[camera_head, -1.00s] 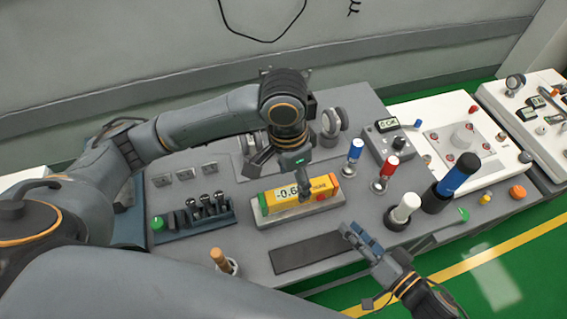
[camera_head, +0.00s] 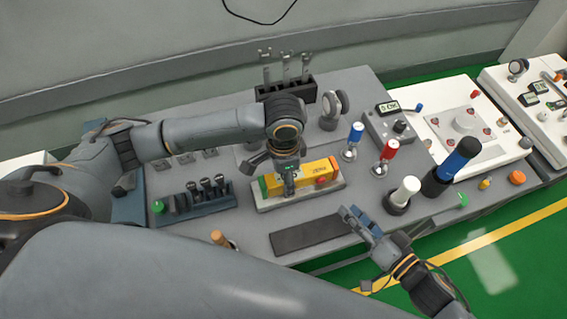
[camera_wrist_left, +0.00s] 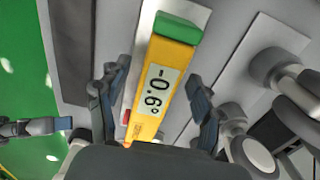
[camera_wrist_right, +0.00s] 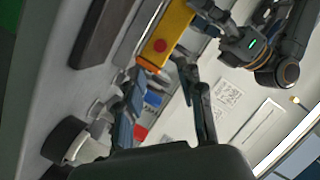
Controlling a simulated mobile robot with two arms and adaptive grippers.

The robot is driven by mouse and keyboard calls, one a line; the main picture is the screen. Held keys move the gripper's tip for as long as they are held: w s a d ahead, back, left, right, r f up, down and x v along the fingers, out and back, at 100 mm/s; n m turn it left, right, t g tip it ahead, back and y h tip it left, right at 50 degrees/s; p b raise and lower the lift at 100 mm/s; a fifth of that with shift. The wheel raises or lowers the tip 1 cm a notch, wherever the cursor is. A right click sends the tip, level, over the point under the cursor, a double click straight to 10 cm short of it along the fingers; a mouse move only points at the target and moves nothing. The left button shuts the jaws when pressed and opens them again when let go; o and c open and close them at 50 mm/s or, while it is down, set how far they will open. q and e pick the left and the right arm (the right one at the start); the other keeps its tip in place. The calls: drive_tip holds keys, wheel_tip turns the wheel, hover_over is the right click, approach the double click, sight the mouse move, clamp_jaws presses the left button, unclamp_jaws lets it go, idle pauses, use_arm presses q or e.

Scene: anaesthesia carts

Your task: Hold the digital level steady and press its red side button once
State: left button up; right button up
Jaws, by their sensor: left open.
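The digital level (camera_head: 312,178) is a yellow bar with a green end, lying on a pale base on the grey bench. Its display reads about -0.6 or -0.9 in the left wrist view (camera_wrist_left: 155,90), seen turned. My left gripper (camera_head: 287,188) is over the level's middle-left part, fingers open, one on each side of it (camera_wrist_left: 152,80); contact cannot be told. The red side button (camera_head: 321,181) is on the level's near side and shows clearly in the right wrist view (camera_wrist_right: 159,45). My right gripper (camera_head: 352,216) is open and empty, apart from the level at its front right.
A dark mat strip (camera_head: 308,235) lies in front of the level. A white knob (camera_head: 404,192), a red-topped lever (camera_head: 388,150) and a blue-topped lever (camera_head: 355,137) stand to the right. A rack of levers (camera_head: 200,195) is at left. A black tool rack (camera_head: 310,90) stands behind.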

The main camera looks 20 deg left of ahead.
use_arm(q)
drive_tip(key=shift+f, duration=0.95)
drive_tip(key=c, duration=1.4)
use_arm(e)
clamp_jaws()
